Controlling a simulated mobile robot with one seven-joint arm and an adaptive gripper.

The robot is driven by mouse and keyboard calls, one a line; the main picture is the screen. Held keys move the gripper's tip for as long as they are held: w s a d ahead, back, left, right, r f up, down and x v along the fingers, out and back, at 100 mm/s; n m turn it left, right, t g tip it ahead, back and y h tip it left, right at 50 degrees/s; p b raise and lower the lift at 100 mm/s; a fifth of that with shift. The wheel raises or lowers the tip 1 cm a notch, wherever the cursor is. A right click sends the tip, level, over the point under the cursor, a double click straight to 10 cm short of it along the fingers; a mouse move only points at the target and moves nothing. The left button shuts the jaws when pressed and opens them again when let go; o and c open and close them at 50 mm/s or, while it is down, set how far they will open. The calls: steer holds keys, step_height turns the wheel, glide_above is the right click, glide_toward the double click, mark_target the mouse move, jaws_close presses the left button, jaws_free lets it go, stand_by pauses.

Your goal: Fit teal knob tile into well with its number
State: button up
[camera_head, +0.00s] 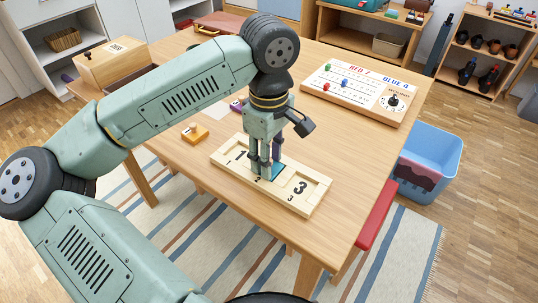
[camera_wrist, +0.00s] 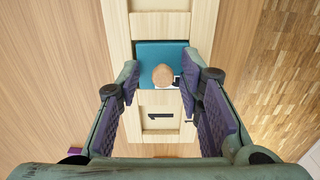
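The teal knob tile (camera_wrist: 150,53) with its round wooden knob (camera_wrist: 163,74) lies over the middle well of the wooden number board (camera_wrist: 117,30). In the head view the tile (camera_head: 272,174) shows only partly below my gripper (camera_head: 266,166). In the wrist view my gripper (camera_wrist: 160,84) is open, its fingers at either side of the tile and clear of the knob. The tile's number is mostly hidden; a small white patch shows by the right finger. I cannot tell whether the tile sits flush. Wells 1 (camera_head: 239,156) and 3 (camera_head: 301,187) show bare.
An orange knob tile (camera_head: 196,137) lies left of the board, and a purple tile (camera_head: 237,105) lies behind it. A game board (camera_head: 350,93) is at the back right, and a wooden box (camera_head: 112,62) is at the left. A blue bin (camera_head: 435,150) stands beyond the table.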

steer(key=shift+r, duration=0.1)
step_height(320, 180, up, 12)
stand_by(0.5)
